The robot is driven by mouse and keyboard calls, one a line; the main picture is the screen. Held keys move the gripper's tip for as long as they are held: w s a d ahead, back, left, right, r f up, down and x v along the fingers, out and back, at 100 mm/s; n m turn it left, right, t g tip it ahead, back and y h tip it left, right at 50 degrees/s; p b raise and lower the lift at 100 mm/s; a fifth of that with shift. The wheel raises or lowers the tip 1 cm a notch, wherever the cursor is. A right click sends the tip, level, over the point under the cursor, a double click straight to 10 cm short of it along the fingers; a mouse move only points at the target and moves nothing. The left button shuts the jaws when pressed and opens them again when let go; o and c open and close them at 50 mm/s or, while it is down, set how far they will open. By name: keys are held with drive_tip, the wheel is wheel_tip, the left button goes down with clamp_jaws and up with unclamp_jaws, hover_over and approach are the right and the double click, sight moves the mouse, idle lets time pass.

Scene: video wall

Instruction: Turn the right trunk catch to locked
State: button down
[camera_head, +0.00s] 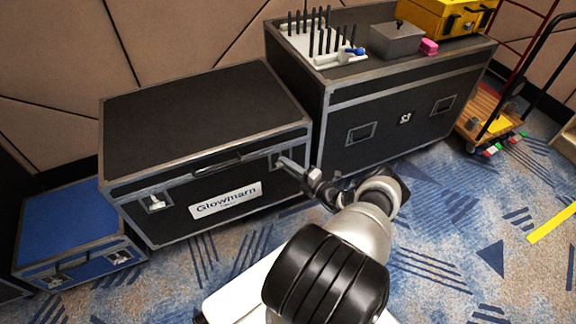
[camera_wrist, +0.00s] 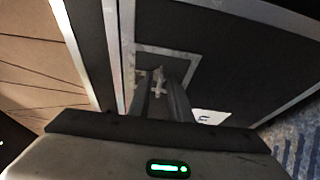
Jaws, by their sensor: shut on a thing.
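The black trunk (camera_head: 205,120) with metal edging and a "Glowmarn" label (camera_head: 226,200) stands left of centre in the head view, its lid down. Its left catch (camera_head: 156,203) shows on the front near the left end. My gripper (camera_head: 284,161) is at the right catch (camera_head: 275,158), near the trunk's right front end, and mostly covers it there. In the wrist view the gripper's fingers (camera_wrist: 168,100) reach to the pale right catch (camera_wrist: 158,80) in its recessed plate and are shut on it. I cannot tell which way the catch is turned.
A taller black case (camera_head: 400,110) stands close on the right, carrying a rack of black rods (camera_head: 322,40), a grey box (camera_head: 397,40) and a yellow case (camera_head: 452,15). A blue case (camera_head: 68,225) is at left. Carpet in front is clear.

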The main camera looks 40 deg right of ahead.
drive_tip(key=shift+w+m, duration=0.1)
drive_tip(key=shift+m, duration=0.2)
drive_tip(key=c, duration=1.9)
unclamp_jaws()
drive_tip(key=shift+c, duration=0.2)
drive_tip(key=s+d+p, duration=0.1)
drive_tip(key=s+d, duration=0.1)
drive_tip(key=s, duration=1.5)
drive_tip(key=shift+d, duration=0.35)
